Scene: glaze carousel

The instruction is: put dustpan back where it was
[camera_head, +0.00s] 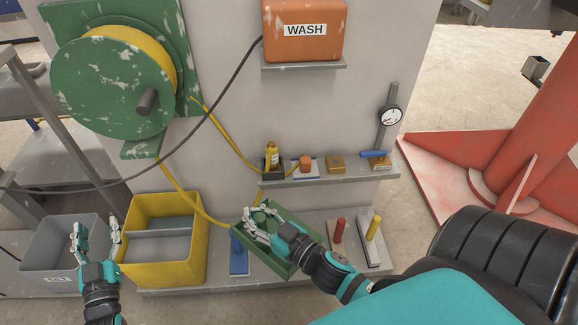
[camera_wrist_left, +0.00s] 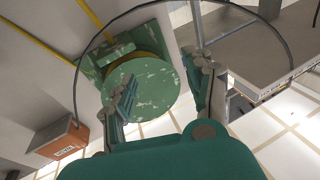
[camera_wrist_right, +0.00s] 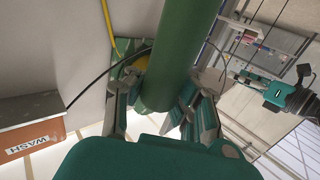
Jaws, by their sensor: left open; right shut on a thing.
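The green dustpan (camera_head: 284,265) is low in front of the wall unit, right of the yellow bin. My right gripper (camera_head: 258,228) is shut on it, and fingers and wrist cover part of it. In the right wrist view its thick round green handle (camera_wrist_right: 175,60) runs between the fingers. I cannot tell whether the dustpan touches the lower shelf. My left gripper (camera_head: 95,232) is open and empty, above and between the grey bin and the yellow bin; its spread fingers also show in the left wrist view (camera_wrist_left: 165,95).
The yellow divided bin (camera_head: 163,270) and grey bin (camera_head: 48,262) stand left. A small shelf (camera_head: 330,171) with a bottle and blocks is above. A yellow hose (camera_head: 185,194) hangs close behind.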

